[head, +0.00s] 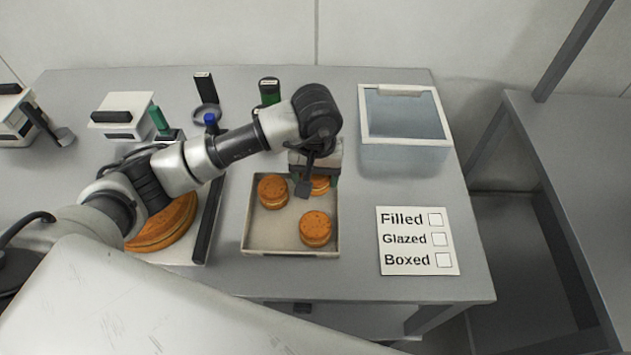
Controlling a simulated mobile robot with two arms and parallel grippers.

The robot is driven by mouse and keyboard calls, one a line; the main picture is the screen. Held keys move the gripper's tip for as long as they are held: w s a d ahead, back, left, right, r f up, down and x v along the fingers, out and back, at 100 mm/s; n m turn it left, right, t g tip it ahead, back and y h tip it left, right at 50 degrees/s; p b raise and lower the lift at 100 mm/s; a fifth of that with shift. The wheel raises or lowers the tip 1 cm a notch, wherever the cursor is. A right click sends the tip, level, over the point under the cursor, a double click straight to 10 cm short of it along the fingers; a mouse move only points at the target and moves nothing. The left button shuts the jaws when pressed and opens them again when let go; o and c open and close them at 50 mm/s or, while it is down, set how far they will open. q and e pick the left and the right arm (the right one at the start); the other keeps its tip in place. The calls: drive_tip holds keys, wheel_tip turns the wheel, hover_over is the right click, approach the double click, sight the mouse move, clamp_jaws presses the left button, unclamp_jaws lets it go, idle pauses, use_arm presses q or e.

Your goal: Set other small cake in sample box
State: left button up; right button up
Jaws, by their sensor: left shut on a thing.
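A shallow tray (247,226) on the table holds small round orange-brown cakes. One small cake (272,191) is at its back left and another small cake (316,229) is at its front right. A third small cake (321,185) is at the back right, partly hidden by my left gripper (307,186). My left gripper points down over the tray and is shut on this third cake. I cannot tell whether that cake is lifted off the tray. A clear box with a white rim (449,128), likely the sample box, stands right of the tray; no cake shows in it. My right gripper is out of view.
A card (418,241) reads Filled, Glazed, Boxed, with empty squares. A large cake (168,225) lies left of the tray, under my left arm. Green-marked and dark tools (269,91) stand behind. Bare table lies between tray and card.

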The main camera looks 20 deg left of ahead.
sight(316, 185)
use_arm(q)
wheel_tip(316, 185, down, 4)
drive_tip(key=shift+r+p, duration=0.1)
drive_tip(key=shift+p, duration=0.6)
drive_tip(key=shift+f, duration=0.25)
drive_tip(key=o, duration=0.7)
drive_tip(key=shift+r, duration=0.4)
wheel_tip(316, 185, up, 11)
drive_tip(key=b, duration=0.3)
drive_tip(key=shift+f, duration=0.2)
drive_tip(key=shift+r, duration=0.5)
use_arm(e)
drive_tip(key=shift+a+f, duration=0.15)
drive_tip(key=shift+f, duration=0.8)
